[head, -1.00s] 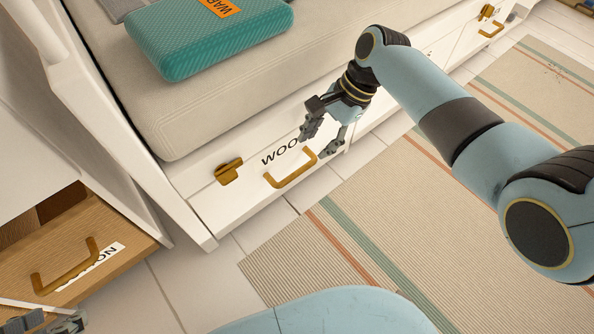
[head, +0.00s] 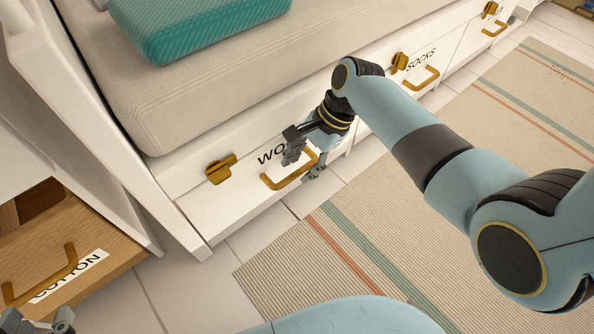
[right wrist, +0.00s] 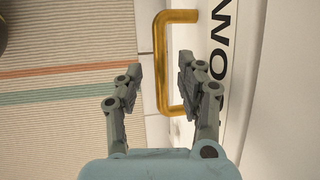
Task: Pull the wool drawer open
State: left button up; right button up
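The wool drawer (head: 236,205) is a white front under the bench cushion, flush with the bench frame. Its black label (head: 268,156) is partly hidden by my right gripper in the head view. Its brass bar handle (head: 272,184) also shows in the right wrist view (right wrist: 160,60). A brass latch (head: 220,169) sits at the drawer's upper left. My right gripper (head: 303,164) is open at the handle's right end. In the right wrist view its fingers (right wrist: 160,84) stand either side of the handle bar, with gaps visible. My left gripper (head: 40,322) is at the bottom left corner, partly cut off.
An open wooden cotton drawer (head: 105,240) juts out at the left, with its own brass handle (head: 45,280). The socks drawer (head: 400,90) is farther along the bench. A teal case (head: 200,35) lies on the cushion (head: 170,115). A striped rug (head: 300,260) covers the floor ahead.

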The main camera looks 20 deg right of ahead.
jog(key=shift+b+x, duration=0.65)
jog(key=shift+x, duration=0.35)
pick_arm(q)
jog(key=w+d+r+t+h, duration=0.1)
jog(key=w+r+t, duration=0.3)
jog(key=r, duration=0.5)
jog(key=shift+w+r+m+t, duration=0.2)
jog(key=shift+w+m+t, duration=0.2)
jog(key=shift+w, duration=1)
pick_arm(e)
grip_shut()
